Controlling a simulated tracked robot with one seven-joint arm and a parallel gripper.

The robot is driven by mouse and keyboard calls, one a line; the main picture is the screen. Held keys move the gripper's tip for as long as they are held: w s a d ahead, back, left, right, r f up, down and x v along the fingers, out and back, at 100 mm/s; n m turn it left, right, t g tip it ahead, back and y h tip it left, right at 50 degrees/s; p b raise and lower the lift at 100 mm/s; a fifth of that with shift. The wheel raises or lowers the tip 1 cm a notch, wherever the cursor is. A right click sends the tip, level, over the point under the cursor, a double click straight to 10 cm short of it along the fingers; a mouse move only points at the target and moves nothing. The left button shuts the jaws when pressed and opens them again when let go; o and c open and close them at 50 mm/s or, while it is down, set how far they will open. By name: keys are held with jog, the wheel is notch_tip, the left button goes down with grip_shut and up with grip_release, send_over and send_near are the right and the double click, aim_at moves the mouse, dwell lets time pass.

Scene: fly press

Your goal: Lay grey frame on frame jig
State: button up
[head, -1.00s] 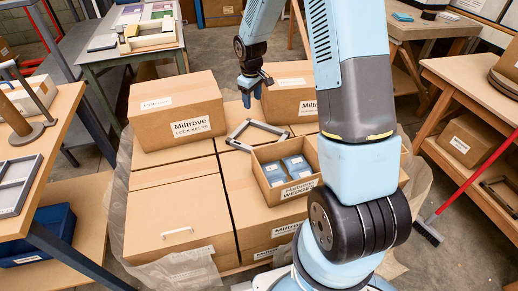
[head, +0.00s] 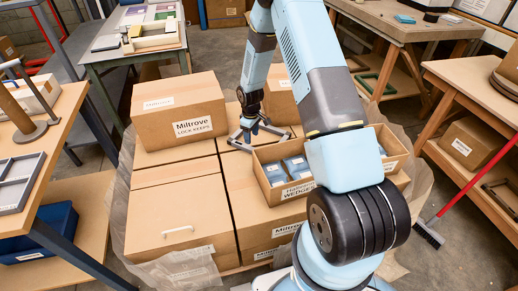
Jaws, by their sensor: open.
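The grey frame (head: 233,140) lies flat on the cartons in the middle of the head view, behind the open wedges box. My gripper (head: 252,134) points down at the frame, with its fingers open at or just above it. The arm and fingers hide part of the frame, and I cannot tell whether they touch it. A cream fixture (head: 152,38) with a raised edge stands on the grey table at the back left. I cannot tell for sure whether it is the frame jig.
The Miltrove lock keeps carton (head: 178,108) stands left of the frame, with another carton (head: 281,100) behind it. The open wedges box (head: 290,190) holds blue packs close in front. A grey divided tray (head: 18,183) lies on the left bench.

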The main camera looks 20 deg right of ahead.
aim_at(250, 148)
jog(key=shift+f, duration=0.95)
jog(key=shift+a+f, duration=0.15)
jog(key=shift+f, duration=0.75)
jog(key=shift+a+f, duration=0.2)
jog(key=shift+f, duration=0.75)
jog(key=shift+a+f, duration=0.15)
jog(key=shift+f, duration=0.75)
jog(key=shift+c, duration=0.3)
grip_shut()
